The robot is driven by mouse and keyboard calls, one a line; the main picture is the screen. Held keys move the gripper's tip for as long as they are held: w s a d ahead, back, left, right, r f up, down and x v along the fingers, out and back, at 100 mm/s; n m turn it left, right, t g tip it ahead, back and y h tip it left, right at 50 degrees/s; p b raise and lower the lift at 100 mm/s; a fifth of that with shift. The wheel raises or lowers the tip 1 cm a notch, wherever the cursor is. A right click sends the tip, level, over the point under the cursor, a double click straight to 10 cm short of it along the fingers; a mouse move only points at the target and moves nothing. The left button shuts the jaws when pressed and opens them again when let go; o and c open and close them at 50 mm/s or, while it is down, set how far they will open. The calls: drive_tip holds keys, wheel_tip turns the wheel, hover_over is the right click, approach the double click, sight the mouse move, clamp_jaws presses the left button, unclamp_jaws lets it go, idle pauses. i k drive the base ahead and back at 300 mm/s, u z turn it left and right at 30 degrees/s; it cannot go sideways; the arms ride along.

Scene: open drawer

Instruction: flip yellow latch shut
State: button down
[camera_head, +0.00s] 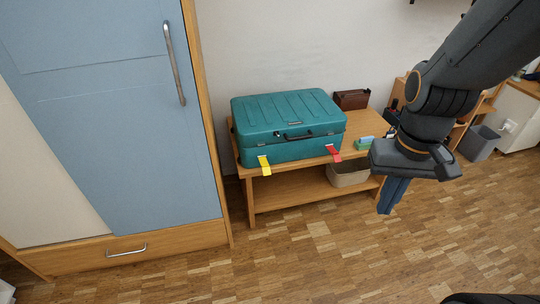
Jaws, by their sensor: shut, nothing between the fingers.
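A teal case (285,115) with its lid down sits on a low wooden bench (245,171). A yellow latch (265,166) is at the left of its front face and hangs down and outward over the bench's front edge. A red latch (333,152) at the right of the front also sticks outward. A dark handle lies between them. My gripper (388,208) points down, to the right of the case and in front of the bench, well apart from both latches. Its blue fingers look together, with nothing seen between them.
A sponge-like green and blue item (365,142) and a brown box (352,99) stand on the bench right of the case. A basket (348,174) is on the lower shelf. A blue-doored cabinet (120,120) stands left. The floor in front is clear.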

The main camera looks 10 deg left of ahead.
sight(262, 160)
drive_tip(key=z, duration=1.4)
drive_tip(key=k, duration=1.2)
drive_tip(key=u, duration=1.55)
drive_tip(key=i, duration=0.5)
drive_tip(key=z, duration=0.05)
